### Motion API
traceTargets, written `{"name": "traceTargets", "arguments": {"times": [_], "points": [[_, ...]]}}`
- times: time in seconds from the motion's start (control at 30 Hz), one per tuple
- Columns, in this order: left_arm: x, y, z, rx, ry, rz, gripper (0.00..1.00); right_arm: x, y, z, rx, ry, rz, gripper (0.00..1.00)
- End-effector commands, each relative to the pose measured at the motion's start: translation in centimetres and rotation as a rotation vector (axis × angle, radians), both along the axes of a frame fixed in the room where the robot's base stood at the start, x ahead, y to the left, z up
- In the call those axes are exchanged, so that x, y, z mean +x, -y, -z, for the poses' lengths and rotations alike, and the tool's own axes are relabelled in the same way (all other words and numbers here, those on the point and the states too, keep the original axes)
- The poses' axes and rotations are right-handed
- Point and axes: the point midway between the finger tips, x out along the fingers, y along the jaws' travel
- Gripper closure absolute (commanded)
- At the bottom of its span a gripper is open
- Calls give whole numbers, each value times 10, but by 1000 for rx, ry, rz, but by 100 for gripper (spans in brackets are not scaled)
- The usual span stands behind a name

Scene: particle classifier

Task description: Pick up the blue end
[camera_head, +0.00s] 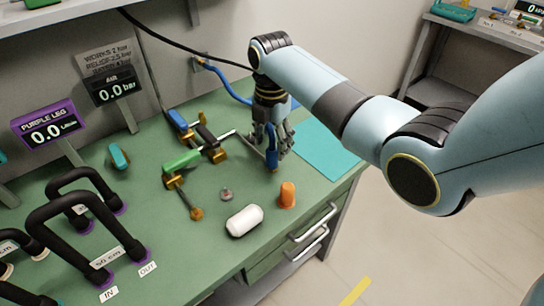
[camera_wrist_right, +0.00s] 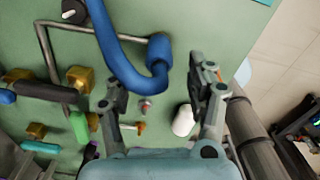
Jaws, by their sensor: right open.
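The blue hose (camera_head: 232,92) comes from a fitting on the back wall and runs behind my right arm. Its thicker blue end (camera_wrist_right: 160,48) turns back in a hook in the right wrist view. My right gripper (camera_wrist_right: 157,82) is open and empty, pointing down at the bench, with the blue end between and slightly beyond its fingertips in the picture. I cannot tell whether they touch. In the head view, a blue piece (camera_head: 271,146) shows against the right gripper (camera_head: 277,150), partly mixed with its dark fingers. My left gripper is not in view.
The green bench (camera_head: 165,265) holds a valve assembly with a green handle (camera_head: 182,161) left of the gripper. A white capsule (camera_head: 244,220) and an orange plug (camera_head: 287,195) lie in front. Black pipe loops (camera_head: 80,225) stand at left. A teal sheet (camera_head: 325,150) lies at right.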

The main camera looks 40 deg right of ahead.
Motion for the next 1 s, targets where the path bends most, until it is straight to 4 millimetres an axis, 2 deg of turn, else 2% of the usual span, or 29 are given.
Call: {"name": "traceTargets", "arguments": {"times": [0.1, 0.2, 0.47, 0.9, 1.0], "points": [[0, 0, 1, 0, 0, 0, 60, 0, 0, 20, 1, -3, 0, 43], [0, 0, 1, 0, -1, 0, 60, 0, 0, 30, 1, -1, 0, 43], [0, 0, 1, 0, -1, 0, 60, 0, 0, 33, 0, 0, 1, 43], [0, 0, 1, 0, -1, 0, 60, 0, 0, 33, 0, 0, 1, 100], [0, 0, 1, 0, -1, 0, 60, 1, 0, 33, 0, 0, 1, 100]]}}
